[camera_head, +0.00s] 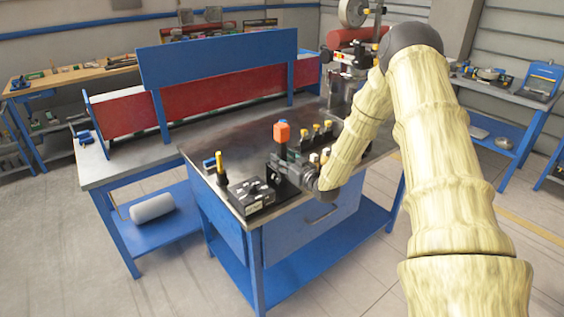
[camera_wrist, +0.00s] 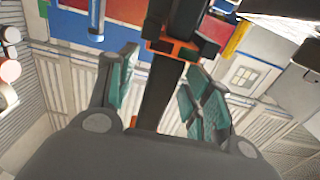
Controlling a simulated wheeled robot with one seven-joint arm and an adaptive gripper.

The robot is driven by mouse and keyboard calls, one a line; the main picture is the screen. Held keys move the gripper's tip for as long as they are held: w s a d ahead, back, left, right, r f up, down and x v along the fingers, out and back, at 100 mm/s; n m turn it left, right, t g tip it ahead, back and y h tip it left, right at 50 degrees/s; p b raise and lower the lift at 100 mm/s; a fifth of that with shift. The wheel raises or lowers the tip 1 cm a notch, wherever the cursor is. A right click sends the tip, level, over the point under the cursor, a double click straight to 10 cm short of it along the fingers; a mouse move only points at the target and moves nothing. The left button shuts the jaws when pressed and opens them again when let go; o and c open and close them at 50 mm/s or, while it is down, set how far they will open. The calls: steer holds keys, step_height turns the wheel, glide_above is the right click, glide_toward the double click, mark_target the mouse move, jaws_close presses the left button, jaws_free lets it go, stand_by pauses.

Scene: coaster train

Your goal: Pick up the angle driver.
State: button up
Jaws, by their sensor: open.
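A tool with an orange block on top (camera_head: 281,132), which looks like the angle driver, stands upright on the grey-topped blue workbench (camera_head: 225,135). Its lower part is hidden behind my gripper (camera_head: 292,165) in the head view. In the wrist view, the black and orange tool (camera_wrist: 161,90) runs between the two teal finger pads of my gripper (camera_wrist: 160,75). The fingers are open on either side of it, with visible gaps, so they do not look closed on it.
A black box (camera_head: 250,196) and a yellow-handled tool (camera_head: 219,165) are left of my gripper. Several yellow-topped items (camera_head: 317,130) stand behind it to the right. A blue-framed red panel (camera_head: 215,85) rises at the back. The bench's middle left is fairly clear.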

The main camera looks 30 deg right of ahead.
mark_target(285, 152)
steer(key=shift+w+a, duration=0.1)
steer(key=shift+w, duration=0.3)
jaws_close()
steer(key=shift+r, duration=0.1)
steer(key=shift+w+r, duration=0.1)
steer(key=shift+r+b, duration=0.3)
steer(key=shift+r, duration=0.05)
steer(key=shift+r+b, duration=0.55)
steer(key=shift+r, duration=0.6)
steer(key=s+d+b, duration=0.1)
steer(key=s+b, duration=0.4)
steer(key=s, duration=1.3)
steer(key=shift+d, duration=0.25)
steer(key=shift+r, duration=0.1)
